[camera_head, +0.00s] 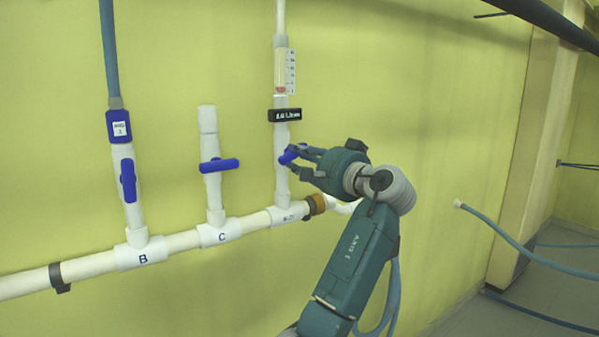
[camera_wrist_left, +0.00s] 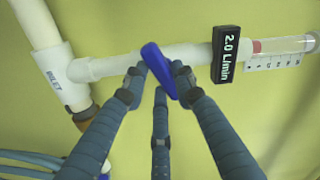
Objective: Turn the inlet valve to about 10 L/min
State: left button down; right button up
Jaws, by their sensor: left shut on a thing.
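The inlet valve's blue handle (camera_head: 289,155) is on the right-hand white riser, partly hidden by my left gripper (camera_head: 299,159). In the left wrist view the handle (camera_wrist_left: 159,70) lies at a slant across the pipe, and the fingers of my left gripper (camera_wrist_left: 155,82) are shut on it from both sides. The black flow display (camera_head: 285,115) sits above the valve; in the left wrist view the display (camera_wrist_left: 226,54) reads 2.0 L/min. The flow tube (camera_head: 281,72) has a red float low in it. My right gripper is not in view.
Valve B (camera_head: 128,181) has its blue handle along its pipe, with a blue hose above. Valve C (camera_head: 219,165) has its handle across its pipe. A white horizontal pipe (camera_head: 184,241) joins the risers. A loose blue hose (camera_head: 500,232) hangs at right.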

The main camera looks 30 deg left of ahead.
pick_arm(q)
jog(key=shift+w+f+n+b, duration=0.15)
jog(key=shift+n+b, duration=2)
jog(key=shift+n, duration=0.85)
jog(key=c, duration=1.4)
grip_release()
jog(key=shift+d, duration=0.1)
jog(key=shift+r, duration=0.2)
jog(key=v, duration=1.2)
jog(key=shift+f, duration=0.1)
